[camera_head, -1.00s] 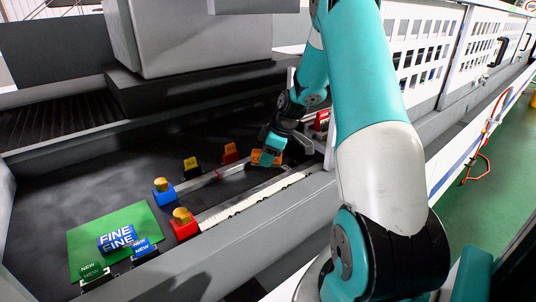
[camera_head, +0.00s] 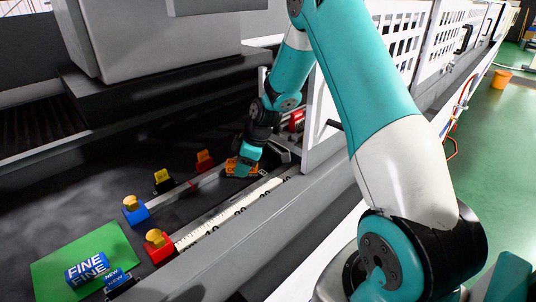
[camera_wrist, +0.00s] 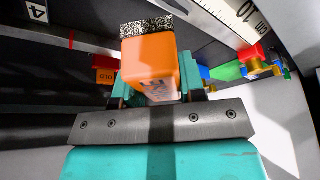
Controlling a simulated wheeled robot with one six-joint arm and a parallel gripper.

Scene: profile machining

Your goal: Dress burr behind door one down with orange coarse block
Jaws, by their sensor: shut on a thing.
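My gripper (camera_head: 246,158) is shut on the orange block (camera_head: 230,166). It holds it low inside the machine, near the far end of the grey profile (camera_head: 180,195) and beside the white door edge (camera_head: 318,125). In the wrist view the orange block (camera_wrist: 150,60) sits between the fingers (camera_wrist: 158,85). Its speckled grey, gritty face (camera_wrist: 147,28) points away from the gripper. A red mark (camera_wrist: 71,40) shows on a bar in the wrist view. I cannot see a burr, nor tell whether the block touches the profile.
A white numbered scale (camera_head: 215,225) runs along the profile. A blue FINE block (camera_head: 88,268) lies on a green mat (camera_head: 50,265).

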